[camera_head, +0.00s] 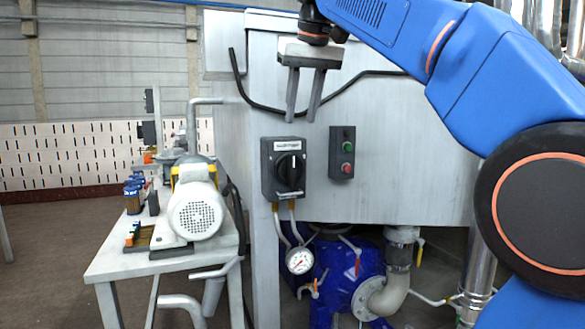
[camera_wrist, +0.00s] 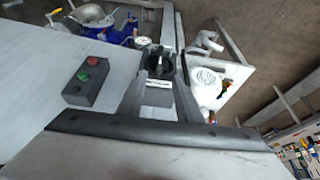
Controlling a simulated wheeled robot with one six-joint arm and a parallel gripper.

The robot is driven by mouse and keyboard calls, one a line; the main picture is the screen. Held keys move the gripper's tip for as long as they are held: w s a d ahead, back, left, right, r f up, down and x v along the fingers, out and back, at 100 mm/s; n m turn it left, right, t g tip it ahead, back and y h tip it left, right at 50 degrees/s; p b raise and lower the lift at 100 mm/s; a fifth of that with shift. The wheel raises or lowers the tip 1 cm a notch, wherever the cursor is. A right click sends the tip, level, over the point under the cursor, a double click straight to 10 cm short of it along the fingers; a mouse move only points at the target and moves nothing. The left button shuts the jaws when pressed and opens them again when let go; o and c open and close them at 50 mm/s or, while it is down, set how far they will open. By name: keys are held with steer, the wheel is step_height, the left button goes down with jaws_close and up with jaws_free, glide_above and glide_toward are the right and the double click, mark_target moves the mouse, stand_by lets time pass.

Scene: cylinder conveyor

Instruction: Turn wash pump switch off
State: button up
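The wash pump switch is a dark box (camera_head: 268,168) with a white label on top and a black rotary knob (camera_head: 289,173), mounted on the front of the grey metal machine. In the head view the knob's grip looks roughly upright; its exact setting is hard to read. My gripper (camera_head: 301,120) points down above the switch, its two grey fingers apart with nothing between them. The fingertips appear a little above the box and do not visibly touch it. In the wrist view the knob (camera_wrist: 158,64) shows beyond the fingertips, between the two fingers.
A button box (camera_head: 342,152) with green and red buttons sits right of the switch. A black cable (camera_head: 262,106) runs across the panel near my fingers. A pressure gauge (camera_head: 299,260) and hoses hang below. A white motor (camera_head: 196,207) stands on a side table (camera_head: 112,262) at left.

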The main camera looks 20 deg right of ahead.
mark_target(294, 158)
steer(key=x, duration=1.5)
steer(key=shift+f, duration=0.35)
jaws_close()
